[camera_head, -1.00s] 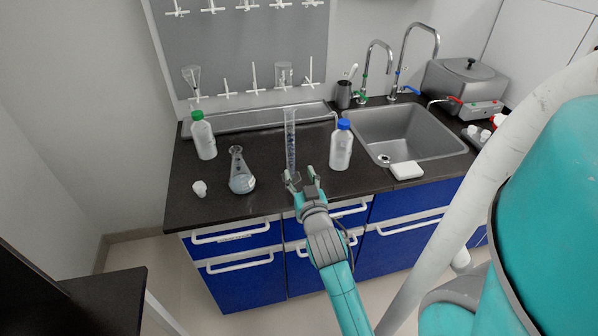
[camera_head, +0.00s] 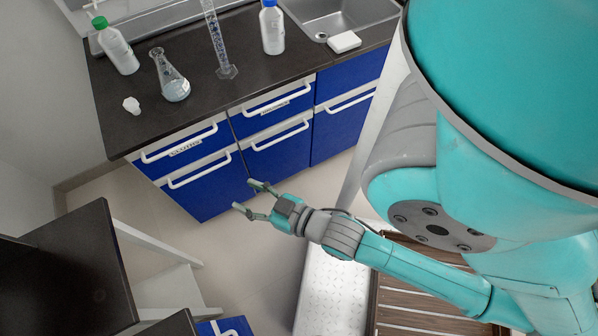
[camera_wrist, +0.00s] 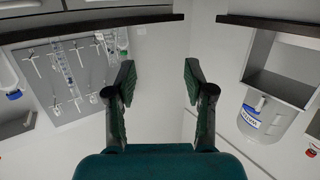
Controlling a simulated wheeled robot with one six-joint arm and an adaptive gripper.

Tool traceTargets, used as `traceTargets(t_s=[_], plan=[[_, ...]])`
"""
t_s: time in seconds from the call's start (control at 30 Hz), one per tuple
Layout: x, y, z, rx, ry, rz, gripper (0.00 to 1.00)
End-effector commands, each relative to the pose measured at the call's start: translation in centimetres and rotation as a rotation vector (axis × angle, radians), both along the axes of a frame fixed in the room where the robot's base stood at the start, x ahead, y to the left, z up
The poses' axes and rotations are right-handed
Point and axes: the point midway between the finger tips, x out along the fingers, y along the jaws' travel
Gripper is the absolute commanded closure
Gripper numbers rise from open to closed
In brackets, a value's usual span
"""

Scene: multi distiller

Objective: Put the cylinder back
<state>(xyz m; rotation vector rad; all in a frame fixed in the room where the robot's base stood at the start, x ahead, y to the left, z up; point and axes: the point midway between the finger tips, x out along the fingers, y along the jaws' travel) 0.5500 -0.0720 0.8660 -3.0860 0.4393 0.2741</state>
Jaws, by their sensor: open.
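The clear graduated cylinder (camera_head: 217,40) stands upright on the dark countertop (camera_head: 200,85), between the flask and the blue-capped bottle; its top is cut off by the picture edge. My gripper (camera_head: 250,197) is open and empty, held in front of the blue drawers, below counter height and well apart from the cylinder. In the wrist view the open fingers (camera_wrist: 157,85) have nothing between them. The wrist view also shows a grey pegboard (camera_wrist: 75,75) with white pegs and some clear glassware hanging on it.
A conical flask (camera_head: 172,82), a green-capped bottle (camera_head: 115,48), a blue-capped bottle (camera_head: 272,28) and a small white piece (camera_head: 131,105) stand on the counter. The sink (camera_head: 335,14) is at right. A dark table (camera_head: 75,265) is at lower left.

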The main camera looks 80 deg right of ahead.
Motion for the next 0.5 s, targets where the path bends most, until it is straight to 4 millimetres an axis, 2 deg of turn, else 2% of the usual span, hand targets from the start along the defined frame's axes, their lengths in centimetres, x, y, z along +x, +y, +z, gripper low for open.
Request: traceTargets(t_s=[0.03, 0.2, 0.4, 0.5], plan=[[-1.7, 1.5, -0.2, 0.006, 0.019, 0.041, 0.47], [-6.8, 5.0, 0.3, 0.018, 0.056, 0.158, 0.47], [-11.0, 6.8, 1.4, 0.025, 0.084, 0.251, 0.47], [-12.1, 7.1, 1.8, 0.026, 0.091, 0.272, 0.47]])
